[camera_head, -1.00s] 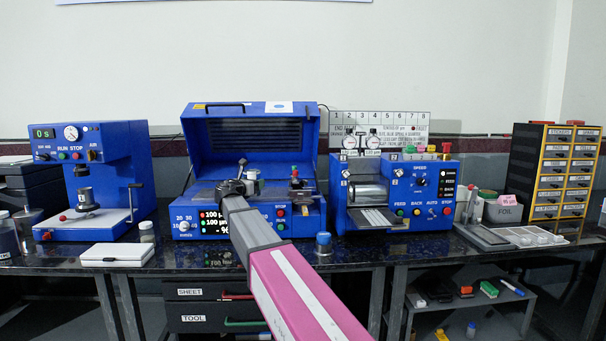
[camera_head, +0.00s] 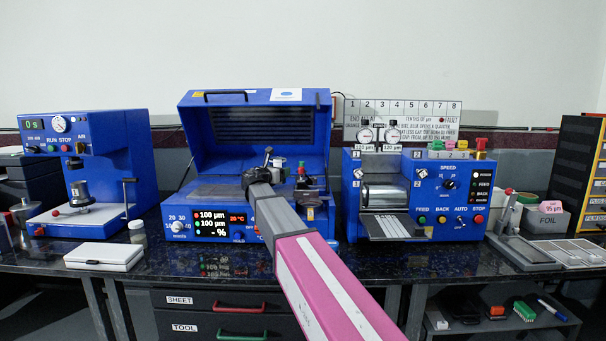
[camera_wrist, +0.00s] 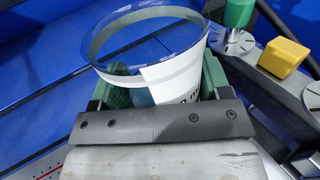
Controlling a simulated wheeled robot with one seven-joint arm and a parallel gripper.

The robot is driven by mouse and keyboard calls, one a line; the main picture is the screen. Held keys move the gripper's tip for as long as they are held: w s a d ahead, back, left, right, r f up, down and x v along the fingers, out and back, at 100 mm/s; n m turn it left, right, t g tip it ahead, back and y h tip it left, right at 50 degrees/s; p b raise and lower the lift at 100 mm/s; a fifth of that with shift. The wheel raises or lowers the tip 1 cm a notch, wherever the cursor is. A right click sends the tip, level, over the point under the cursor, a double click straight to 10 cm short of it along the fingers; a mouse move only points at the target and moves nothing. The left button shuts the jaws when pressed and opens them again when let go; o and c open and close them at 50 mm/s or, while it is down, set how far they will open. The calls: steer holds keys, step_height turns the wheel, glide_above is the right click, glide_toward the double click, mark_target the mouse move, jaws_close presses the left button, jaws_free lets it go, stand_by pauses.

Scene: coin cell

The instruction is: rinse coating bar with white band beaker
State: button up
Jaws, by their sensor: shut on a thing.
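A clear beaker with a white band (camera_wrist: 172,75) and dark print fills the upper middle of the wrist view. It is tilted in the picture, and its inside looks mostly clear. My gripper (camera_wrist: 150,88) is shut on it, with green pads at both sides of its wall. I cannot pick out the coating bar with certainty. A grey metal arm with a yellow block (camera_wrist: 285,57) and green knob (camera_wrist: 238,13) lies right of the beaker.
The coater's lid (camera_head: 255,97) stands raised behind my gripper. A blue roller press (camera_head: 425,195) is to the right, a blue press machine (camera_head: 75,170) to the left. A white case (camera_head: 103,256) lies at the bench's front left. A red-topped post (camera_head: 302,172) stands right of my gripper.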

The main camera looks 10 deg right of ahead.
mark_target(283, 166)
steer(key=shift+s+d+r+m+t+h, duration=0.15)
steer(key=shift+s+d+r+m, duration=0.2)
steer(key=shift+m, duration=0.6)
steer(key=shift+s+d+r+m+t+h, duration=0.1)
steer(key=shift+s+d+r+m, duration=0.25)
steer(key=shift+m, duration=0.65)
steer(key=shift+s+d+r+m+t+h, duration=0.1)
steer(key=shift+s+d+r+m+h, duration=0.1)
steer(key=shift+s+r+m, duration=0.55)
steer(key=r+m, duration=0.2)
steer(key=shift+s+d+r+m+h, duration=0.15)
steer(key=shift+d+m+h, duration=0.1)
steer(key=shift+d+m, duration=0.15)
steer(key=shift+r+m+p, duration=0.3)
steer(key=shift+m+p, duration=0.2)
steer(key=shift+m, duration=0.2)
steer(key=shift+f+m+h+p, duration=0.25)
steer(key=shift+m+h+p, duration=0.25)
steer(key=shift+m, duration=0.5)
stand_by(1.2)
steer(key=shift+r+m, duration=0.35)
steer(key=shift+m, duration=0.35)
stand_by(1.1)
